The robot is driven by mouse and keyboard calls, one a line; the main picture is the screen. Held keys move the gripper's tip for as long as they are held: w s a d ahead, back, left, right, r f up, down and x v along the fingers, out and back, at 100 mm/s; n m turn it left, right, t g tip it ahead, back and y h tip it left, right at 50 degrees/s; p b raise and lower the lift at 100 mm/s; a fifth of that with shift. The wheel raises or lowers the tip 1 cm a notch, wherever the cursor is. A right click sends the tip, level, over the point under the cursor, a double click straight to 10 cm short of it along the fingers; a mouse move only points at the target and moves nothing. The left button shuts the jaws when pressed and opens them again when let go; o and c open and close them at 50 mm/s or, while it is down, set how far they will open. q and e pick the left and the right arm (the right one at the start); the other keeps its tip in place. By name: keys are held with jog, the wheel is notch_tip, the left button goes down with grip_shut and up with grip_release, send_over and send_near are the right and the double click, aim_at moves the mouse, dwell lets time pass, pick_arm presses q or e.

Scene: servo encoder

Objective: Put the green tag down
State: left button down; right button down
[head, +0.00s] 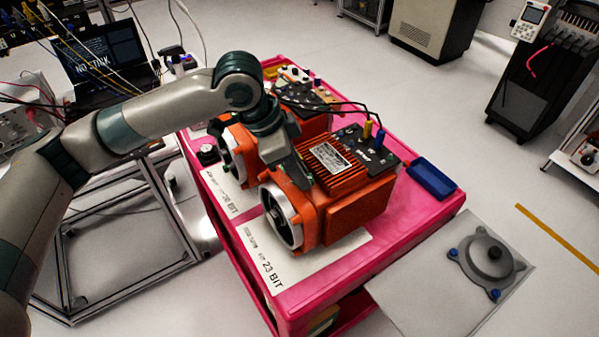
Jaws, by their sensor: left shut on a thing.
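My left gripper (300,176) reaches in from the left and points down at the near orange servo motor (358,205). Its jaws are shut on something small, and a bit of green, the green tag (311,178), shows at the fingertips. Most of the tag is hidden by the fingers. The fingertips are at the motor's upper left side, just behind its round front flange; I cannot tell if the tag touches the motor. A second orange motor (232,137) stands behind, partly covered by my left arm. My right gripper is not in view.
Both motors stand on a pink cart (420,228) with white printed sheets, the near one marked 23 BIT (285,268). A blue tray (431,179) lies at the cart's right edge. A grey flanged part (487,260) sits on a plate at lower right. A metal frame (120,250) stands left.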

pick_arm(q)
jog(key=shift+f, duration=0.8)
jog(key=shift+f, duration=0.15)
jog(key=c, duration=1.6)
grip_release()
jog(key=shift+r, duration=0.2)
jog(key=shift+a+r, duration=0.1)
jog(key=shift+r, duration=0.1)
jog(key=shift+b+v, duration=1.3)
jog(key=shift+v, duration=4.5)
